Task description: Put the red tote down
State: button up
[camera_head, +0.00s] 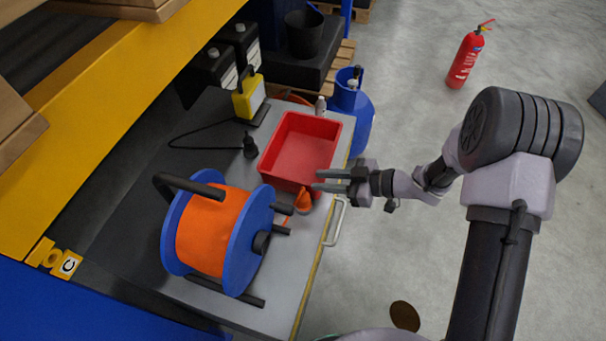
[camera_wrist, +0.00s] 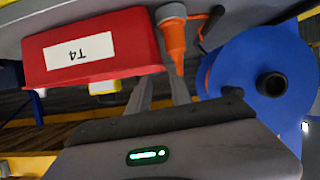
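The red tote (camera_head: 268,168) sits on the grey bench top in the head view, upright, and looks empty. In the wrist view its red wall (camera_wrist: 110,45) shows with a white T4 label (camera_wrist: 78,52), upside down. My gripper (camera_head: 318,181) is at the tote's near right corner, over the bench edge. In the wrist view my gripper (camera_wrist: 164,88) has its two fingers apart with nothing clasped between them. An orange nozzle-like piece (camera_wrist: 175,45) lies just beyond the fingertips, beside the tote. Whether a finger touches the tote I cannot tell.
A blue and orange reel (camera_head: 215,230) stands nearer on the bench. A yellow device (camera_head: 249,97), a small black object (camera_head: 250,147) and a blue cylinder (camera_head: 352,115) are around the tote. A red extinguisher (camera_head: 465,60) stands on the open floor at right.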

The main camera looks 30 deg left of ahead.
jog(key=w+d+r+m+t+h, duration=0.4)
jog(key=w+d+r+m+t, duration=0.2)
jog(key=w+d+r+t, duration=0.55)
jog(key=w+d+r+m+h, duration=0.4)
jog(key=d+r, duration=0.3)
jog(key=r, duration=0.2)
jog(key=s+d+r+m+h, duration=0.3)
jog(key=s+d+r+m, duration=0.15)
jog(key=s+d, duration=0.2)
jog(key=s+d+r+m+h, duration=0.3)
jog(key=s+d+m, duration=0.2)
jog(key=s+d, duration=0.15)
jog(key=s+a+f+m+g+y, duration=0.1)
jog(key=s+a+m+g, duration=0.1)
jog(key=s, duration=0.7)
jog(key=s+a+f+m+g+y, duration=0.1)
jog(key=s+a+m+g, duration=0.1)
jog(key=s, duration=0.8)
jog(key=shift+a+m+y+p, duration=0.4)
jog(key=shift+a+m, duration=0.15)
jog(key=shift+a, duration=0.1)
